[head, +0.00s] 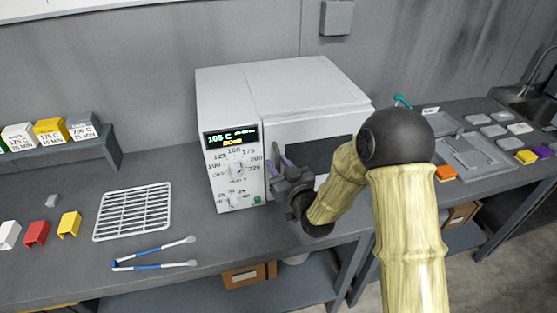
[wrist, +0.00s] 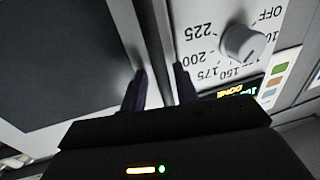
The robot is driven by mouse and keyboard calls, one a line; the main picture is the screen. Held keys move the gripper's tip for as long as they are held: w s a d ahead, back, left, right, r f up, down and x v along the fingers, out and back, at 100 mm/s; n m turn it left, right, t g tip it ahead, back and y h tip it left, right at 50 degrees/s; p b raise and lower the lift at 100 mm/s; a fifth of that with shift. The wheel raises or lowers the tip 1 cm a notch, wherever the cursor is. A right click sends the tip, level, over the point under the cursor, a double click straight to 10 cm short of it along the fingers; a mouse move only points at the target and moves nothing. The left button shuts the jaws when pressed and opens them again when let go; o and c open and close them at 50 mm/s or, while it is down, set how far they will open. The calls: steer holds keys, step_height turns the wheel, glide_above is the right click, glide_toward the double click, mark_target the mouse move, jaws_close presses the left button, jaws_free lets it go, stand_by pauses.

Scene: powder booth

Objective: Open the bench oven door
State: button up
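The bench oven (head: 300,90) is a white box on the bench, with a control panel (head: 235,170) on its left and a dark-windowed door (head: 312,153) on its right. The door looks closed. My gripper (head: 279,166) is at the door's left edge, beside the panel. In the wrist view my two dark fingers (wrist: 160,80) stand apart, on either side of a dark upright bar (wrist: 152,40) between the door window (wrist: 60,60) and the panel. I cannot tell whether they press on it. My arm hides the door's lower right part.
A white wire rack (head: 133,212), blue-and-white tongs (head: 155,258) and small coloured pieces (head: 37,233) lie left of the oven. A shelf with labelled boxes (head: 52,130) is at the far left. Grey trays (head: 465,155) and an orange block (head: 445,173) are on the right.

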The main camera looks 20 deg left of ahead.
steer(key=shift+s+a, duration=0.15)
steer(key=shift+s, duration=0.2)
jaws_close()
